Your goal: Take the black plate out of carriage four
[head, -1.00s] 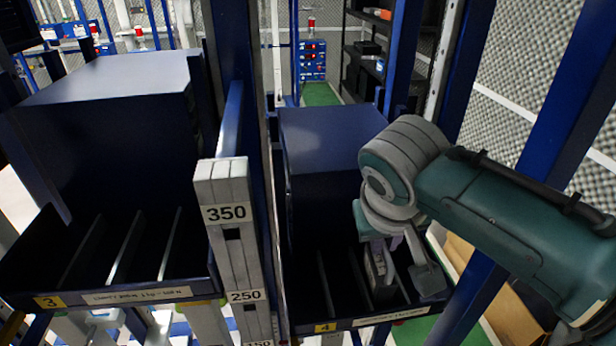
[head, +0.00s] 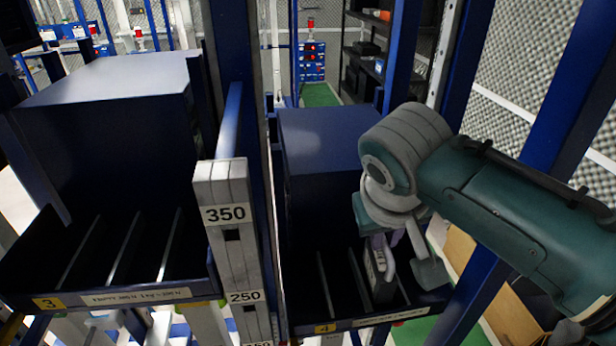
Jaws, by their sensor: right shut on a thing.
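Carriage four (head: 362,321) is the dark blue slotted tray with the yellow "4" label, at the lower middle. My right gripper (head: 385,262) reaches down into its right part from above. It is shut on a dark plate (head: 382,289) with a pale label, which stands upright among the dividers. The plate's lower part is hidden in the tray, so I cannot tell whether it touches the bottom. My left gripper is not in view.
Carriage three (head: 120,297), with several dividers, is at the left. A grey post (head: 235,250) marked 350 and 250 stands between the carriages. A blue upright (head: 545,150) is at the right, beyond my right arm.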

